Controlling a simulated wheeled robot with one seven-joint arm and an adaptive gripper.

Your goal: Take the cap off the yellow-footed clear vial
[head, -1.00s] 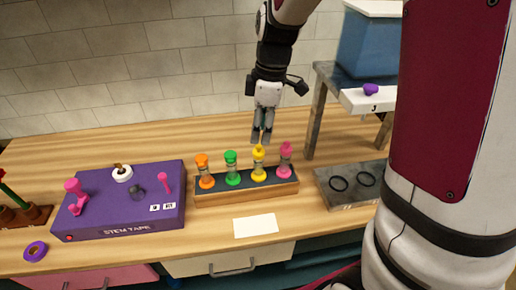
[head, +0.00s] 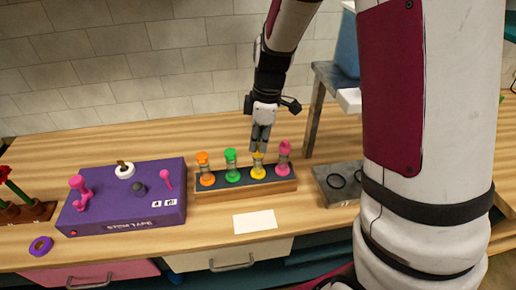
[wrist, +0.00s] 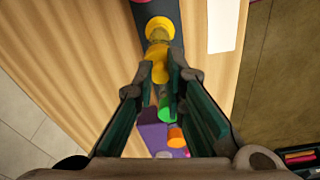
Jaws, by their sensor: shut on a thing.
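The yellow-footed clear vial (head: 258,172) stands in the wooden vial rack (head: 245,191), between the green and pink vials. Its yellow foot also shows in the wrist view (wrist: 159,26). My gripper (head: 260,150) points down over it, with its fingers shut on the yellow cap (wrist: 157,66). In the wrist view the cap sits between the fingertips. In the head view the fingers hide most of the cap, so I cannot tell whether it is still seated on the vial.
The orange (head: 205,167), green (head: 231,166) and pink (head: 283,158) vials share the rack. A purple stem tape box (head: 125,205) stands at left, a grey tray (head: 338,184) at right. A white card (head: 255,222) lies in front on otherwise clear table.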

